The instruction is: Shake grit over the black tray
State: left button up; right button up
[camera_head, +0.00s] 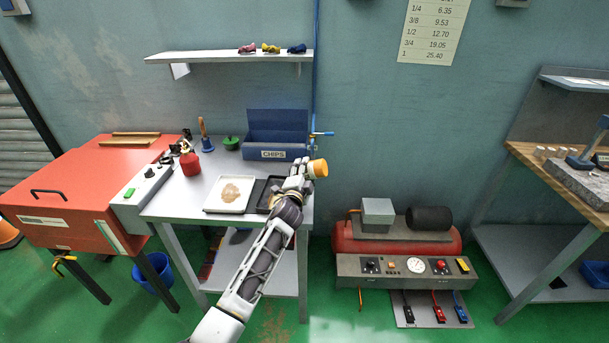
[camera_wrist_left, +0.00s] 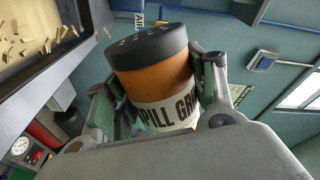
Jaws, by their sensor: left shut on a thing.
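My left gripper (camera_head: 304,172) is shut on an orange canister (camera_head: 318,168). In the left wrist view the canister (camera_wrist_left: 158,75) has a black cap with holes and a pale label reading partly "PILL GR". It is tilted between the two fingers (camera_wrist_left: 160,95). The black tray (camera_head: 263,189) lies on the grey bench, partly hidden behind my left arm; the gripper is above its right side. A container with scattered tan bits (camera_wrist_left: 40,38) shows at upper left in the wrist view; I cannot tell which one it is. My right gripper is not in view.
A white tray (camera_head: 212,208) with tan material lies left of the black tray. A blue CHIPS bin (camera_head: 277,155) stands behind. A red pot (camera_head: 190,164), a blue bell-like tool (camera_head: 207,143) and a green item (camera_head: 232,143) are on the bench. A shelf (camera_head: 225,56) hangs above.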

pick_arm(q)
jog(key=shift+w+b, duration=0.35)
jog(key=shift+w, duration=0.3)
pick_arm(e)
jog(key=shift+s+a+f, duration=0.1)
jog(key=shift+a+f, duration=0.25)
pick_arm(q)
jog(key=shift+w, duration=0.15)
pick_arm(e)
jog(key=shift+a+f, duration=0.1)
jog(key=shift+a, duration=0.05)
pick_arm(q)
jog(key=shift+r, duration=0.1)
jog(key=shift+w+b, duration=0.55)
jog(key=shift+w, duration=0.15)
jog(key=shift+w+d+b, duration=0.15)
jog(key=shift+w+b, duration=0.35)
jog(key=shift+w, duration=0.25)
jog(key=shift+w+d+b, duration=0.15)
jog(key=shift+w+b, duration=0.35)
jog(key=shift+w, duration=0.2)
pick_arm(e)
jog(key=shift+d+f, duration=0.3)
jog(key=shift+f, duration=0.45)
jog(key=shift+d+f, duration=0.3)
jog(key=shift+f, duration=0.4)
pick_arm(q)
jog(key=shift+w, duration=0.15)
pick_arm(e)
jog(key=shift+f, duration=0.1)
